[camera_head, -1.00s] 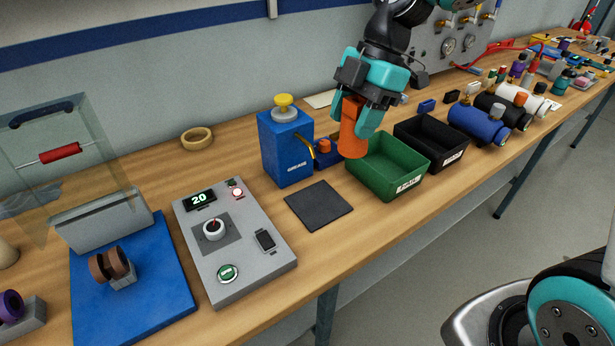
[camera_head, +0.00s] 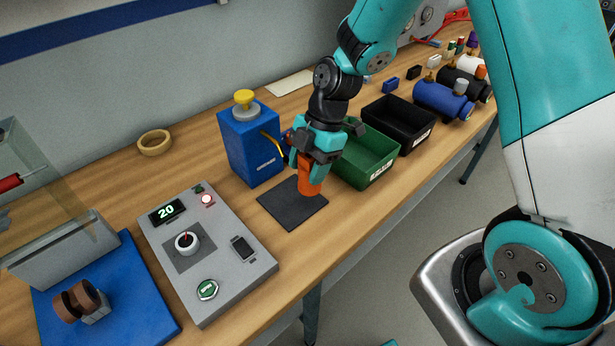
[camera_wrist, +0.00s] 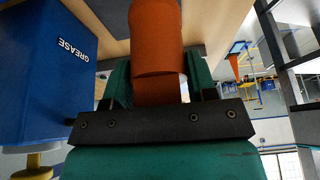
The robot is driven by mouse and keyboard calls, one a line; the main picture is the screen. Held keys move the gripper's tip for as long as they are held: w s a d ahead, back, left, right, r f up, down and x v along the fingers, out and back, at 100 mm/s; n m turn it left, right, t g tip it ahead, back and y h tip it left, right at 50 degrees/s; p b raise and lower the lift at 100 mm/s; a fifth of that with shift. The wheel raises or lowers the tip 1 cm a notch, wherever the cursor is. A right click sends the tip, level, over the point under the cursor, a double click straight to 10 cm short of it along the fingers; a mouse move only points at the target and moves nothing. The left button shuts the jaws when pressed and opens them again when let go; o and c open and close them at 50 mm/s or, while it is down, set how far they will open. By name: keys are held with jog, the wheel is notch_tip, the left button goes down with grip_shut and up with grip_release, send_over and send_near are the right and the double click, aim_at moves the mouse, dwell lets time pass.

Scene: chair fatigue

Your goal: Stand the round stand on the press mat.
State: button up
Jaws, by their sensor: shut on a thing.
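The round stand, an orange cylinder (camera_head: 310,186), is upright in my gripper (camera_head: 307,165). In the wrist view the orange stand (camera_wrist: 157,38) sits between the teal fingers of my gripper (camera_wrist: 160,88), which are shut on it. The press mat, a dark square pad (camera_head: 280,208), lies flat on the bench. The stand's lower end appears over the mat's right back part. I cannot tell whether it touches the mat. Part of the mat's back edge is hidden behind the stand and gripper.
The blue grease can (camera_head: 250,145) stands close behind the mat; it also shows in the wrist view (camera_wrist: 45,75). A green bin (camera_head: 378,172) and a black bin (camera_head: 402,128) are to the right. A grey control box (camera_head: 205,280) is at the left. The mat's front is clear.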

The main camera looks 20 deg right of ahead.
jog(key=shift+f+p, duration=0.3)
jog(key=shift+f, duration=1.9)
jog(key=shift+f, duration=0.15)
jog(key=o, duration=1.2)
jog(key=shift+o, duration=0.2)
